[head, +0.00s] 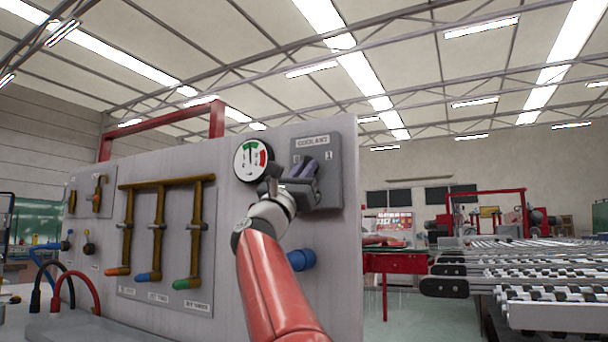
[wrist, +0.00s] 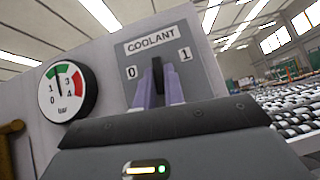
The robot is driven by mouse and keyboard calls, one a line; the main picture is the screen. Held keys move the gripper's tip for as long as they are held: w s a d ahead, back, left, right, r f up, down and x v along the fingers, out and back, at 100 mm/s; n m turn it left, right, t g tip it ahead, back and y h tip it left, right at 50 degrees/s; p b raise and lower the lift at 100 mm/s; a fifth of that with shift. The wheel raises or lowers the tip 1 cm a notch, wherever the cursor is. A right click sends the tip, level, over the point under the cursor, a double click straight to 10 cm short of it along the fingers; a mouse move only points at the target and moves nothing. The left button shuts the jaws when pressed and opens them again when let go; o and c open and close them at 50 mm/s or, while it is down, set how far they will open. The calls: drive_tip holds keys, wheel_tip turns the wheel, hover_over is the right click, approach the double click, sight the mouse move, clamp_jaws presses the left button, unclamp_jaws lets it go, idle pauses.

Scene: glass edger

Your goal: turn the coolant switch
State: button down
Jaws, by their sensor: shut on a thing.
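The coolant switch plate (head: 328,150) is a grey box labelled COOLANT on the upper right of the machine panel. It also shows in the wrist view (wrist: 192,52), with marks 0 on the left and 1 on the right. My gripper (head: 300,172) is at the plate, its fingers partly hiding the switch. In the wrist view the two purplish fingers of my gripper (wrist: 162,92) are shut on the dark switch handle (wrist: 157,72). The handle stands close to upright between the marks; its exact angle is hard to tell.
A round pressure gauge (head: 252,160) sits just left of the plate. Brown pipes (head: 160,225) with coloured ends run on the panel further left. A blue fitting (head: 302,260) sticks out below the switch. A roller conveyor (head: 530,275) and a red table (head: 395,263) stand to the right.

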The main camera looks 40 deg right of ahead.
drive_tip(key=n+t+y, duration=0.4)
drive_tip(key=n, duration=0.2)
drive_tip(key=n+t+y, duration=0.4)
drive_tip(key=n, duration=0.3)
drive_tip(key=n+t+y, duration=0.3)
drive_tip(key=n+t, duration=0.1)
drive_tip(key=n, duration=0.2)
drive_tip(key=shift+s+d+r+n+t+y, duration=0.1)
drive_tip(key=shift+s+r+n+t+y, duration=0.1)
drive_tip(key=shift+s+n+t+y, duration=0.15)
drive_tip(key=shift+s+n+y, duration=0.1)
drive_tip(key=shift+n+y, duration=0.15)
drive_tip(key=shift+y, duration=0.1)
drive_tip(key=c, duration=1.5)
unclamp_jaws()
drive_tip(key=shift+f+b, duration=0.15)
drive_tip(key=shift+b, duration=0.15)
drive_tip(key=b+v, duration=0.5)
drive_tip(key=v, duration=0.2)
drive_tip(key=shift+s+f, duration=0.2)
